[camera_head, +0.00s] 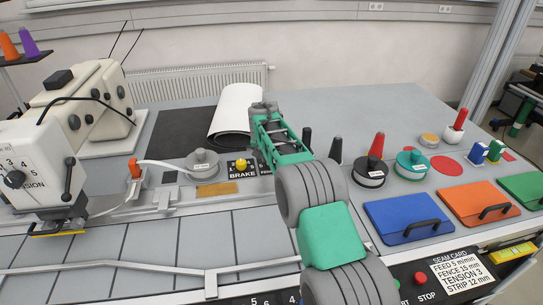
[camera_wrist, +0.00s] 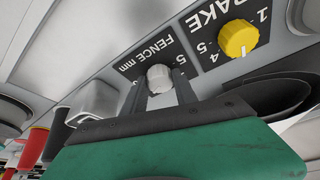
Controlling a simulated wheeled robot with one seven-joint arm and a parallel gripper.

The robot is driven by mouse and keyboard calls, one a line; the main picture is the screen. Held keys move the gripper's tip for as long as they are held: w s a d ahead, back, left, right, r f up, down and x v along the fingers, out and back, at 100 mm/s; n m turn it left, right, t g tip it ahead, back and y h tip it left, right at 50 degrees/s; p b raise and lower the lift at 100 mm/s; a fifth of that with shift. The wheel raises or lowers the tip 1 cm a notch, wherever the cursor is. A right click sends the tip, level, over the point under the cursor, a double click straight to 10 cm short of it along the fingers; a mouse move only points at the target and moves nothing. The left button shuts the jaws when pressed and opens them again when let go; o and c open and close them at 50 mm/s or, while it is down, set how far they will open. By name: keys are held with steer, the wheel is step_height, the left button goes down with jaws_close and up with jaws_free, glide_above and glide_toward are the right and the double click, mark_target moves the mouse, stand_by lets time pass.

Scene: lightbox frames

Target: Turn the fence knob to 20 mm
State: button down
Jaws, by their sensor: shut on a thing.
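The fence knob (camera_wrist: 160,78) is a small pale grey knob on a black plate lettered "FENCE mm" (camera_wrist: 155,50) in the wrist view. My gripper (camera_wrist: 161,88) has its two dark fingers on either side of the knob and is shut on it. The knob's pointer and most of its scale are hidden or too small to read. In the head view my green gripper (camera_head: 264,158) reaches down at the right of the "BRAKE" label, and hides the fence knob.
A yellow brake knob (camera_wrist: 238,38) stands close beside the fence knob; it also shows in the head view (camera_head: 241,165). Grey, black and teal-topped spools and cones stand around my arm. A seam card (camera_head: 460,272) reads "FENCE 15 mm". A white roll (camera_head: 233,112) lies behind.

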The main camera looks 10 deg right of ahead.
mark_target(266, 170)
steer(key=m+p, duration=0.1)
steer(key=m+h+p, duration=0.1)
steer(key=p, duration=0.1)
steer(key=m+p, duration=0.2)
steer(key=shift+w+a+r+g, duration=0.15)
steer(key=shift+r+g, duration=0.1)
steer(key=shift+g, duration=0.15)
steer(key=shift+f+m+h, duration=0.1)
steer(key=shift+m+h, duration=0.2)
steer(key=shift+f+p, duration=0.1)
steer(key=shift+p, duration=0.25)
steer(key=c, duration=1)
jaws_free()
steer(key=v, duration=0.7)
steer(key=shift+r+b, duration=0.3)
steer(key=shift+r, duration=0.1)
steer(key=shift+a, duration=0.1)
